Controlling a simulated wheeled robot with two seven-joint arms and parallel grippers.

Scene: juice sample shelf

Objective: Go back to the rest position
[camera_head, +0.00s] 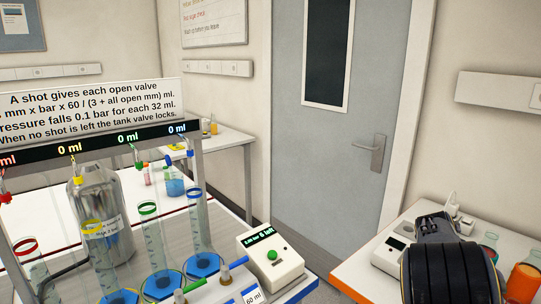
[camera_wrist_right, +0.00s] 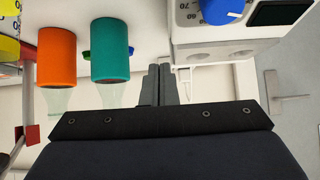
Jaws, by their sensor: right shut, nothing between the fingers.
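My right gripper (camera_wrist_right: 160,85) shows in the right wrist view with its two grey fingers together and nothing between them. In the head view my black right arm rises at the lower right, over the orange-edged bench (camera_head: 352,286), and its fingers cannot be made out there. In the wrist view the fingers are beside a teal cylinder (camera_wrist_right: 110,50) and below a white device with a blue knob (camera_wrist_right: 222,10). An orange cylinder (camera_wrist_right: 56,57) is farther left. My left gripper is not in view.
A rack with several glass tubes (camera_head: 154,240), a metal tank (camera_head: 100,215) and a white box with a green button (camera_head: 271,254) stands at the left. A white device (camera_head: 388,257) and an orange container (camera_head: 524,283) flank my right arm. Floor shows before the grey door (camera_head: 330,120).

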